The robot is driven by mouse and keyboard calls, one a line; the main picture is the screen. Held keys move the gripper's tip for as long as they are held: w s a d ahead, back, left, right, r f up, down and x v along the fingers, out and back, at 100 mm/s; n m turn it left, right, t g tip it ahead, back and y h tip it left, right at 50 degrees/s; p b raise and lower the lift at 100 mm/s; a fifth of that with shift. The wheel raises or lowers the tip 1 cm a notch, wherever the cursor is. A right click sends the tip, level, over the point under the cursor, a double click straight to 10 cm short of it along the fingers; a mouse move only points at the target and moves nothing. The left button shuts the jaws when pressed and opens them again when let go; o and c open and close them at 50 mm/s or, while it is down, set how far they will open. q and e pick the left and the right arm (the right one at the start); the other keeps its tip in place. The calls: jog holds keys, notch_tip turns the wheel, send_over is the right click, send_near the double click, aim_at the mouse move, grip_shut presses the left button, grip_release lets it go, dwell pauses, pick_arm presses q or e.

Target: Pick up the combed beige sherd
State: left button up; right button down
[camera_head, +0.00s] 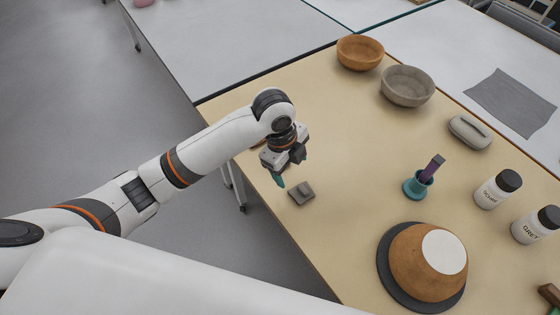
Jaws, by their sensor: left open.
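My left gripper (281,174) hangs over the near left edge of the beige table, pointing down with a teal fingertip showing. It is open, and I see nothing held in it. A small grey, stepped piece (301,193) lies on the table just right of and below the fingertip, apart from it in the picture. I cannot tell whether it is a sherd. I cannot make out a combed beige sherd; the gripper and arm hide part of the table edge. My right gripper is not in view.
A brown upturned vessel (420,260) with a white round top sits on a dark disc (386,277). A teal holder (416,188), white bottles (490,192), a grey lidded dish (470,131) and two bowls, brown (359,53) and grey (407,87), stand right and back. Mid-table is clear.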

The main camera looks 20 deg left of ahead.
pick_arm(q)
jog(key=w+a+r+m+y, duration=0.2)
jog(key=w+a+r+m, duration=0.2)
jog(key=w+a+r, duration=0.15)
jog(key=shift+g, duration=0.3)
jog(key=f, duration=0.7)
jog(key=d+f, duration=0.1)
jog(key=f, duration=0.3)
jog(key=shift+f, duration=0.3)
jog(key=c, duration=1)
